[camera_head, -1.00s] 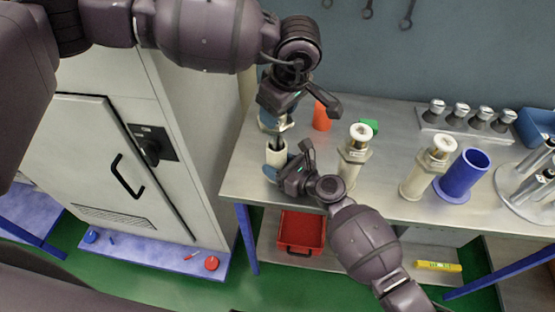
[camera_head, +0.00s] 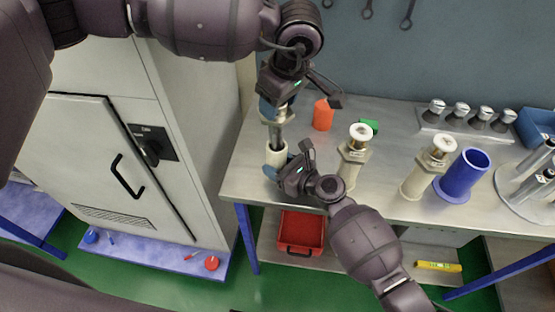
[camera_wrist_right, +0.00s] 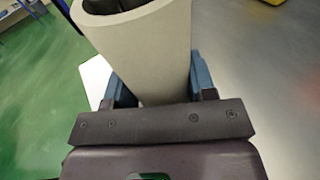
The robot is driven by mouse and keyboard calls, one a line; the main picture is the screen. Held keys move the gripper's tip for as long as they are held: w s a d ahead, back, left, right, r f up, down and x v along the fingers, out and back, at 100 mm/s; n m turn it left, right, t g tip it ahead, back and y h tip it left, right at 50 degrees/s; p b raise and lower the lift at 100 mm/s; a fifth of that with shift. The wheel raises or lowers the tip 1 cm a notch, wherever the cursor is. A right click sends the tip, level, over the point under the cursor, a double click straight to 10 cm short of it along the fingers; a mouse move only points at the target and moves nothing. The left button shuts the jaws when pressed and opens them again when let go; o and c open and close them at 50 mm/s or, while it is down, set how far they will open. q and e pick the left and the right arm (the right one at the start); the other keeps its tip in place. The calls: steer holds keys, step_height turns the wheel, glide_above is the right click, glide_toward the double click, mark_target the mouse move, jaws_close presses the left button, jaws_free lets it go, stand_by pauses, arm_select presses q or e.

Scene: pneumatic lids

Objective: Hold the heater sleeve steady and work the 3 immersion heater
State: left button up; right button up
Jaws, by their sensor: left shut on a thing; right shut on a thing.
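The cream heater sleeve (camera_head: 276,157) stands upright near the left end of the bench. My right gripper (camera_head: 281,168) is shut around it from the front. In the right wrist view, the sleeve (camera_wrist_right: 150,50) rises between the blue finger pads of the right gripper (camera_wrist_right: 160,92), with something dark in its mouth. My left gripper (camera_head: 271,108) is shut on the immersion heater (camera_head: 276,134) above the sleeve. The heater's grey rods hang down into the sleeve's mouth; their lower ends are hidden. Two more cream sleeves (camera_head: 349,172) (camera_head: 415,182) stand to the right, each with a metal-collared heater on top.
A rack (camera_head: 465,130) with several metal-topped pieces and a blue bin (camera_head: 537,123) are at the back right. A cabinet (camera_head: 100,150) stands left. A red tray (camera_head: 301,250) is below.

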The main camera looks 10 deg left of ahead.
arm_select(q)
steer(key=shift+r, duration=1.65)
arm_select(e)
steer(key=shift+f, duration=0.1)
arm_select(q)
steer(key=shift+r, duration=2.4)
arm_select(e)
steer(key=o, duration=1)
steer(key=shift+c, duration=0.2)
steer(key=shift+d, duration=0.15)
steer(key=v, duration=1.1)
steer(key=shift+s+d, duration=0.25)
steer(key=shift+d, duration=0.05)
arm_select(q)
steer(key=shift+d, duration=0.15)
arm_select(e)
steer(key=shift+d, duration=0.1)
